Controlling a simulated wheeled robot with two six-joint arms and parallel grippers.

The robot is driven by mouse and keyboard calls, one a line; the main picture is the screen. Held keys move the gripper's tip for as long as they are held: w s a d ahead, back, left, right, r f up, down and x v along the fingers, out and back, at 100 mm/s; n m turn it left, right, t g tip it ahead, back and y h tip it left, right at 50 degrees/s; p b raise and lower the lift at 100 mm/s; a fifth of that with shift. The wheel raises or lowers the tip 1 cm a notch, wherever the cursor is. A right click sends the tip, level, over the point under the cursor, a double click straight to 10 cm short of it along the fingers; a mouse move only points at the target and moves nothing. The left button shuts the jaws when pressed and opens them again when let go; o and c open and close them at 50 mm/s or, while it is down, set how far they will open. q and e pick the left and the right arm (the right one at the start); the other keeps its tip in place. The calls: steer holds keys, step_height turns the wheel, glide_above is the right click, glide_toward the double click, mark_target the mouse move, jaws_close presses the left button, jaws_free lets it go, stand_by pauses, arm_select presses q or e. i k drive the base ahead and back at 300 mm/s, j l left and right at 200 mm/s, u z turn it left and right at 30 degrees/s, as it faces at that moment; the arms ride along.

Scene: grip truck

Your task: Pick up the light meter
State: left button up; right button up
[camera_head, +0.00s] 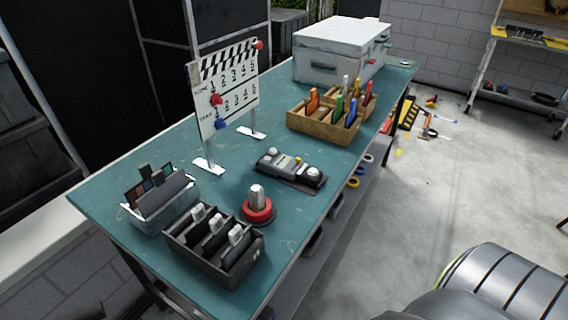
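A dark handheld device that looks like the light meter (290,167) lies flat near the middle of the teal-topped table (225,180). It has pale round domes at both ends and a small yellow spot in the middle. I cannot tell whether it is one piece or two pieces lying close together. It rests on or beside a thin dark plate, and nothing covers it from above. Neither of my grippers is in view.
Near the device stand a red-based metal cylinder (257,207), a black divided box (175,238), a grey bin (134,209), and a scoreboard-like clapper board (198,113) on feet. Behind it are a wooden divided tray (294,123) and a grey case (302,68).

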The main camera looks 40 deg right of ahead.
mark_target(285, 166)
steer(key=i+l, duration=0.1)
steer(key=l, duration=0.3)
steer(key=i+l+z, duration=0.1)
steer(key=l, duration=0.3)
steer(key=i+l, duration=0.15)
steer(key=l, duration=0.25)
steer(key=i+l+z, duration=0.1)
steer(key=l, duration=0.3)
steer(key=i+l, duration=0.15)
steer(key=l, duration=0.25)
steer(key=k+z, duration=0.05)
